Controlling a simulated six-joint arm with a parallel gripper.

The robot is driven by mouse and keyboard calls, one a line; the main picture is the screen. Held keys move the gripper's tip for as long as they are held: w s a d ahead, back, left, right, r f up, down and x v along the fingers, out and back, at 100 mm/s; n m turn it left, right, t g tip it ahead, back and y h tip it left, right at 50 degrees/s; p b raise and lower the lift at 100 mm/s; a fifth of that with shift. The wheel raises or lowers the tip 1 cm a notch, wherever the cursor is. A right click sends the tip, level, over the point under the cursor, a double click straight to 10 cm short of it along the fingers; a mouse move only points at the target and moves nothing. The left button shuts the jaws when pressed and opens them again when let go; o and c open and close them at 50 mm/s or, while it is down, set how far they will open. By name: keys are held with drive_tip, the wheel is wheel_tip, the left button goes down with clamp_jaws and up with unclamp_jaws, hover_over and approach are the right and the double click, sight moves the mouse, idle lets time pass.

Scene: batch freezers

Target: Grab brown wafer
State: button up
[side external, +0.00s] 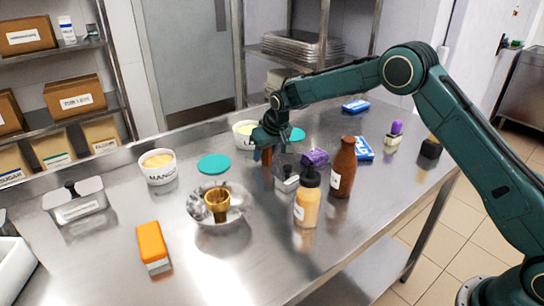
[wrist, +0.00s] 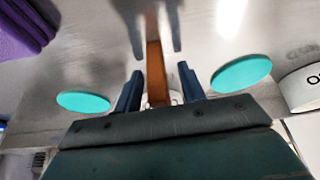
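The brown wafer (side external: 267,158) is a narrow brown piece at the middle of the steel table, directly below my gripper (side external: 268,142). In the wrist view the wafer (wrist: 156,82) shows as a brown bar between the two dark blue fingers of my gripper (wrist: 160,72). A gap shows on each side of it, so the fingers are open around it and appear not to touch it. The wafer's upper part is hidden by the gripper in the side view.
Near the gripper are a metal-and-black item (side external: 287,180), a purple item (side external: 315,157), a brown bottle (side external: 343,170) and a tan bottle (side external: 307,202). Teal lids (side external: 214,164), a mango tub (side external: 158,168) and a metal bowl (side external: 237,208) with a golden cup (side external: 217,204) stand left.

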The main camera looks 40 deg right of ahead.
clamp_jaws()
drive_tip(key=shift+r, duration=0.1)
wheel_tip(320, 180, up, 20)
idle(0.8)
idle(0.5)
